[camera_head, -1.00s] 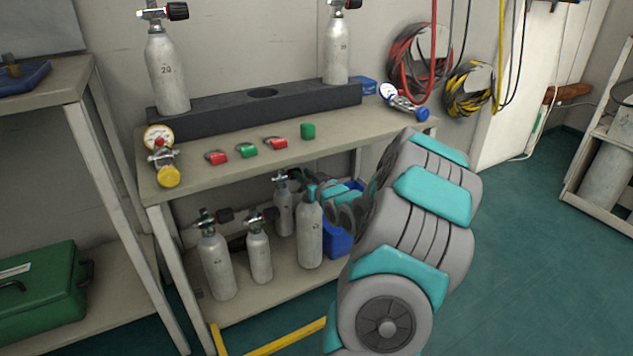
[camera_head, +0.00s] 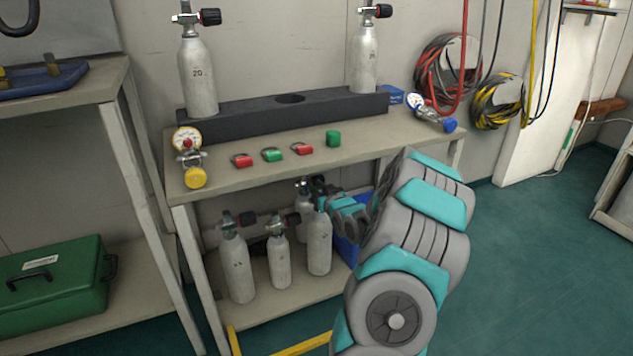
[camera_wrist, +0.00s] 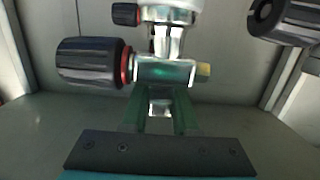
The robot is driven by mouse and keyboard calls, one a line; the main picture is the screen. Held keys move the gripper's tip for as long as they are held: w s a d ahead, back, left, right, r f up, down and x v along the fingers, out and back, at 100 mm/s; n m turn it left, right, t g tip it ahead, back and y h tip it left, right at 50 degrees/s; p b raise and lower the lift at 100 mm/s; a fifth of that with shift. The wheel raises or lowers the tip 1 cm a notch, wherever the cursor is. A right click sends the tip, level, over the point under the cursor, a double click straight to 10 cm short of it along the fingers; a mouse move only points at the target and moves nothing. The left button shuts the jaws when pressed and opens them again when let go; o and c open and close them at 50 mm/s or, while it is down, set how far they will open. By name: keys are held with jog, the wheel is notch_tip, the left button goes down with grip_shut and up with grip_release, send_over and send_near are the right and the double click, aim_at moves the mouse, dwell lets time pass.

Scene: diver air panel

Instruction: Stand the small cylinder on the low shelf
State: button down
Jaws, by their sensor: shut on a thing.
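My gripper (camera_head: 321,203) is shut on a small grey cylinder (camera_head: 319,246) at its neck, under the valve. The cylinder is upright over the low shelf (camera_head: 262,312), at the right of the other cylinders. I cannot tell whether its base touches the shelf. In the wrist view my gripper's green fingers (camera_wrist: 160,112) close just below the metal valve (camera_wrist: 165,70), which has a black knob at its left. The cylinder's body is hidden in that view.
Two grey cylinders (camera_head: 238,268) (camera_head: 279,262) stand at the left on the low shelf, with another (camera_head: 302,226) behind. A blue container (camera_head: 345,249) is right of the held cylinder. The upper bench top (camera_head: 235,176) is close above my arm. Bare shelf shows at the front.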

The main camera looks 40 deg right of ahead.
jog(key=shift+f, duration=0.1)
dwell(0.3)
jog(key=c, duration=0.7)
grip_release()
jog(key=v, duration=1.2)
jog(key=shift+a, duration=0.15)
